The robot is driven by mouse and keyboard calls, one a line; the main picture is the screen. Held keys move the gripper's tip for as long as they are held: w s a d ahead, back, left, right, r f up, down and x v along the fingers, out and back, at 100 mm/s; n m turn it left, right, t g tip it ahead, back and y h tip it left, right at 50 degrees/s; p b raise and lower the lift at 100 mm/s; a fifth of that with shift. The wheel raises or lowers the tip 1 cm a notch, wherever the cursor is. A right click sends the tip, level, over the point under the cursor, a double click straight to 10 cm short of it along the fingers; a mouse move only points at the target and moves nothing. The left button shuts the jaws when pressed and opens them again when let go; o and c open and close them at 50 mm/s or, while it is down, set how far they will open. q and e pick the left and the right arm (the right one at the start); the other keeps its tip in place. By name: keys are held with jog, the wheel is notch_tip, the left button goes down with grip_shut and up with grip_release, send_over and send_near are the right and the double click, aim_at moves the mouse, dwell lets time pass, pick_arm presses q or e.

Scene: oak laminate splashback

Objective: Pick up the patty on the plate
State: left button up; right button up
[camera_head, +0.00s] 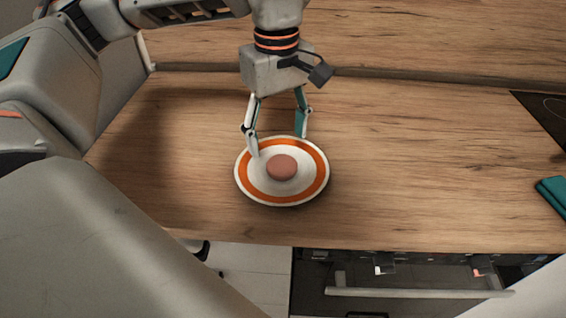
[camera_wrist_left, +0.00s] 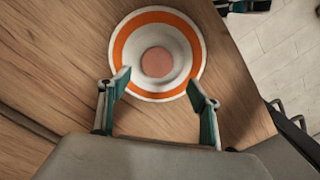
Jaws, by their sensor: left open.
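The patty (camera_head: 282,167) is a small round pinkish-brown disc. It lies in the middle of a white plate with an orange ring (camera_head: 314,184) on the wooden counter. My left gripper (camera_head: 277,145) is open and empty above the plate's far side, with its fingers spread left and right. In the left wrist view the patty (camera_wrist_left: 157,62) and the plate (camera_wrist_left: 127,27) lie ahead of the open fingertips (camera_wrist_left: 160,84). Nothing is between the fingers and the patty. My right gripper is not in view.
A dark cooktop (camera_head: 545,115) and a teal cloth-like item (camera_head: 553,194) are at the counter's right. A wooden splashback (camera_head: 430,40) rises behind. Below the front edge is an appliance with a handle (camera_head: 420,293). The counter right of the plate is clear.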

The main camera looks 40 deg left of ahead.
aim_at(282, 163)
pick_arm(q)
notch_tip(282, 163, down, 2)
jog(key=shift+d+f, duration=0.1)
jog(key=shift+f, duration=0.15)
jog(key=f, duration=0.2)
jog(key=f+b, duration=0.1)
jog(key=f, duration=0.1)
jog(key=shift+w+d+f, duration=0.15)
jog(key=shift+w, duration=0.05)
jog(key=shift+f, duration=0.15)
jog(key=c, duration=1.2)
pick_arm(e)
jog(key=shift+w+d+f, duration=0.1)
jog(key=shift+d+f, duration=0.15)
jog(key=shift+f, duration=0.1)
